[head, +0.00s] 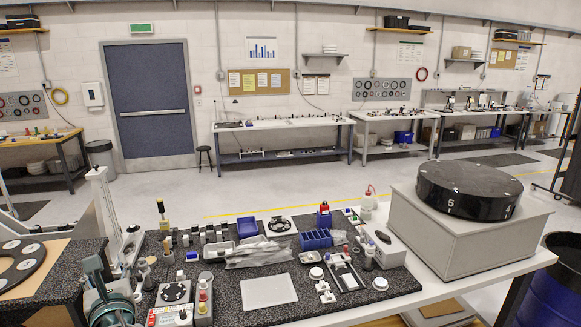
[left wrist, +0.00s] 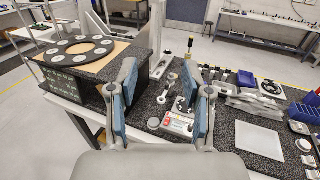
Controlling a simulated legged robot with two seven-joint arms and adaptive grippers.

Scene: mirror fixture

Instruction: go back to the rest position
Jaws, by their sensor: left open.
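My left gripper (head: 108,285) shows at the lower left of the head view, over the left end of the speckled dark worktop (head: 230,311). In the left wrist view its two blue-padded fingers (left wrist: 164,100) stand wide apart with nothing between them. Beyond the fingers lie small parts and a red-and-white labelled box (left wrist: 177,124) on the worktop. My right gripper is in neither view.
A black ring with white discs (head: 20,262) lies at the left. Trays, bins and small tools crowd the worktop; a pale flat plate (head: 269,291) lies in front. A black numbered drum (head: 468,189) sits on a grey box (head: 460,238) at the right. Open floor lies behind.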

